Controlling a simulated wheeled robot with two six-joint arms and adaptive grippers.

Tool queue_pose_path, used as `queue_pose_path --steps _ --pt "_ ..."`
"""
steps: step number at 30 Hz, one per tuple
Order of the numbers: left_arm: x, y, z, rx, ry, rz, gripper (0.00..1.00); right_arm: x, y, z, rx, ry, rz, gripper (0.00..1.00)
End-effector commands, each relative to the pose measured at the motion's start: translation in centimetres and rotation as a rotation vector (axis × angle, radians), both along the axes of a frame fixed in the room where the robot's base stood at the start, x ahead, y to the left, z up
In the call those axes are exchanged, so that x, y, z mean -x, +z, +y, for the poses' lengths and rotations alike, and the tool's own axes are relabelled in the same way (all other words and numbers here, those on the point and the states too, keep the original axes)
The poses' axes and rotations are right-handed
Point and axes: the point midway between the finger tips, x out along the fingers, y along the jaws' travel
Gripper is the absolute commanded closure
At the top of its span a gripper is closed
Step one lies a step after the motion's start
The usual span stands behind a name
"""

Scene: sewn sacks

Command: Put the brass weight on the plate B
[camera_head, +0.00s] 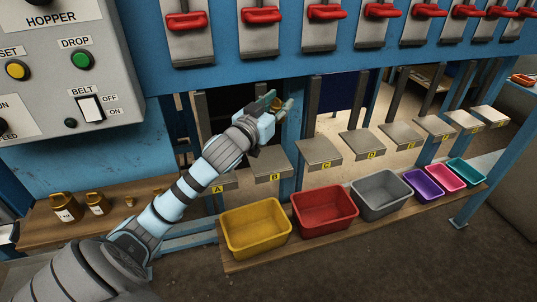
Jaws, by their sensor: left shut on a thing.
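My left gripper (279,106) reaches in from the left, above plate B (270,163) and apart from it. It is shut on a brass weight (276,102), which is mostly hidden by the fingers; only a small brownish-gold patch shows. Plate B is a grey metal plate with a yellow B label, and its top looks bare. Plate A (226,182) is to its left, partly behind my arm, and plate C (319,150) is to its right. My right gripper is not in view.
Several other brass weights, including a large one (64,207), stand on the wooden shelf (40,233) at left. A yellow bin (255,250), red bin (325,228) and grey bin (381,209) sit below the plates. Red-handled levers (262,15) line the blue beam above.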

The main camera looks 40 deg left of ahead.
Motion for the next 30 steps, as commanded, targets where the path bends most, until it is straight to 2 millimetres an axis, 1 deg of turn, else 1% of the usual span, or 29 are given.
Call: queue_pose_path --steps 1,3,5,7,8,10,15,18,21,23,28,30 --pt "-0.5 1.7 1.2 -0.001 0.04 -0.007 1.0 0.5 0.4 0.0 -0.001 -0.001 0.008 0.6" --pt "-0.9 3.1 2.7 -0.001 0.089 -0.005 1.0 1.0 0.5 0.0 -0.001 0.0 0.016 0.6" --pt "-1.1 3.5 3.5 0.0 0.116 -0.003 1.0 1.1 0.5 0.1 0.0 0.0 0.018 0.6" --pt "-1.1 2.8 4.0 -0.001 0.131 0.0 1.0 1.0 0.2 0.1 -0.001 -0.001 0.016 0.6" --pt "-1.1 2.2 4.0 -0.001 0.133 0.002 1.0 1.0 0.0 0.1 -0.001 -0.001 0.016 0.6" --pt "-1.1 -0.1 4.0 0.001 0.133 0.005 1.0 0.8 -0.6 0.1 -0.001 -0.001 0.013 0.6" --pt "-1.1 -6.8 4.0 0.001 0.132 0.005 1.0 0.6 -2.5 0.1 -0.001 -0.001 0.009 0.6" --pt "-1.1 -9.9 4.0 0.0 0.131 0.003 1.0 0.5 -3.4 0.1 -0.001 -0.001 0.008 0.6" --pt "-1.1 -11.6 4.0 -0.003 0.13 0.0 1.0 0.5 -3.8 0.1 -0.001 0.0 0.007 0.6" --pt "-1.1 -12.2 3.9 -0.002 0.129 -0.001 1.0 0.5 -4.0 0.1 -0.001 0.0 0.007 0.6" --pt "-1.1 -15.5 3.9 -0.002 0.13 0.001 1.0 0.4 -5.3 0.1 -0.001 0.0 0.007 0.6" --pt "-1.1 -16.2 3.9 -0.002 0.129 0.0 1.0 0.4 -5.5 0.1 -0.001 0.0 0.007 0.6"
